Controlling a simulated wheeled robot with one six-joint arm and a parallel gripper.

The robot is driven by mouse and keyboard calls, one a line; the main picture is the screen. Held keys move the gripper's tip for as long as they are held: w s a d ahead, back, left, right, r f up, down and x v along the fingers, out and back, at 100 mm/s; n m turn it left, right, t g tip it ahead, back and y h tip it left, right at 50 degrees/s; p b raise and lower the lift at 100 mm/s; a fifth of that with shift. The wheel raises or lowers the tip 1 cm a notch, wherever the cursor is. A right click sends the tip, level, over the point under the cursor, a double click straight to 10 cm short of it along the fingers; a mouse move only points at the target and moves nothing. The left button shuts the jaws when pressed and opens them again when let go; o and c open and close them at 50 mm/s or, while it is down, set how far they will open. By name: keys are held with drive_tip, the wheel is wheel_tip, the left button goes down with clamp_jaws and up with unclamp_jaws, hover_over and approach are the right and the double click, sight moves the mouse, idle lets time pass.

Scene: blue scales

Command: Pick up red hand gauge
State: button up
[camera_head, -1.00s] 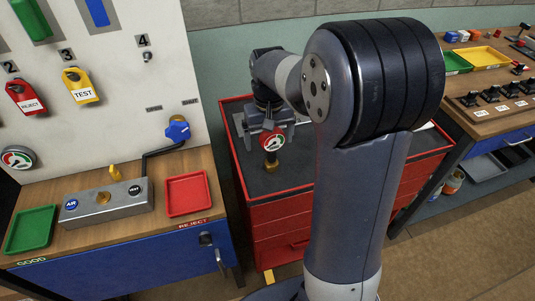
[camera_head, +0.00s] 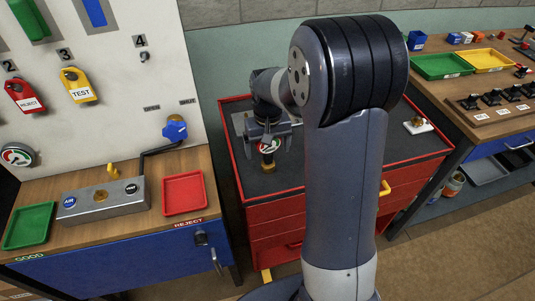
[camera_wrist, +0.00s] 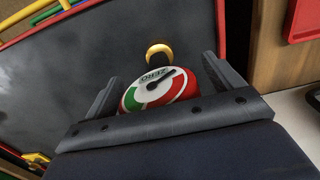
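The red hand gauge (camera_head: 267,147) has a round green, white and red dial and a brass fitting at its lower end. It is upright over the black top of the red tool cart (camera_head: 238,172). In the wrist view the gauge (camera_wrist: 160,88) lies between the two fingers of my gripper (camera_wrist: 162,68), its "ZERO" face and brass ring showing. Narrow gaps seem to show between the fingers and the dial, so my gripper looks open around it. In the head view my gripper (camera_head: 268,138) partly covers the gauge's upper part.
A white block with a brass part (camera_head: 417,125) sits on the cart's right side. To the left is a bench with a red tray (camera_head: 184,194), a green tray (camera_head: 29,226) and a metal block (camera_head: 103,203). Another gauge (camera_head: 16,155) hangs on the panel.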

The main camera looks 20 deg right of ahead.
drive_tip(key=c, duration=1.2)
drive_tip(key=shift+r, duration=0.1)
